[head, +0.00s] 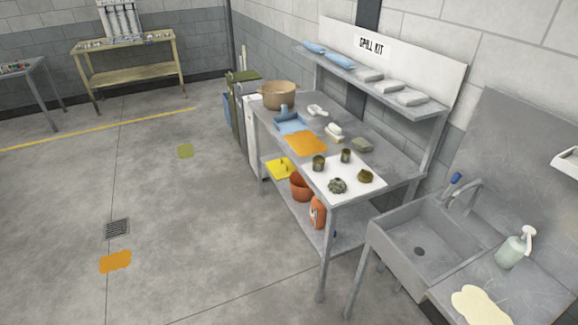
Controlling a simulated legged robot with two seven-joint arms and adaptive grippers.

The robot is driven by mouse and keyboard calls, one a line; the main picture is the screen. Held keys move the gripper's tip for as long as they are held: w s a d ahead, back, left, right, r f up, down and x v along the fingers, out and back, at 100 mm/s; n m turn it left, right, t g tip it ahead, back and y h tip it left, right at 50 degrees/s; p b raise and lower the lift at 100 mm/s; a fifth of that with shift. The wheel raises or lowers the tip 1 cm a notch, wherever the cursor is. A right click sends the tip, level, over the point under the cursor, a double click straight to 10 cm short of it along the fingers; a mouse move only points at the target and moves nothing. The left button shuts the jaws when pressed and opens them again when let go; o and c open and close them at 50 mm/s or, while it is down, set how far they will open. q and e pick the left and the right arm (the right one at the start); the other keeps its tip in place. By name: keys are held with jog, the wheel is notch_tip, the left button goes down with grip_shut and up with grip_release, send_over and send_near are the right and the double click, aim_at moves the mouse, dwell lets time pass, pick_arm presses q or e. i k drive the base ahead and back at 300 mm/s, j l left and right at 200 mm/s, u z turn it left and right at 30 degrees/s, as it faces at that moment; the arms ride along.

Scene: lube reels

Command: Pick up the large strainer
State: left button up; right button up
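Several small parts stand on a white mat (322,182) at the near end of the grey workbench. Two are dark olive cylinders that look like strainers. The larger-looking cylinder (319,163) is at the left of the mat, and the smaller one (346,155) is to its right and a little farther back. Both seem upright. They are too small to make out any mesh, so I cannot be sure which is the large strainer. Neither of my grippers is in view.
A dark toothed part (338,186) and a brassy part (365,176) share the mat. An orange cloth (306,144), a blue dustpan (290,123) and a tan tub (279,95) lie farther along. A sink (415,238) stands at right.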

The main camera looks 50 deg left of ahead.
aim_at(319, 161)
jog(key=u, duration=1.25)
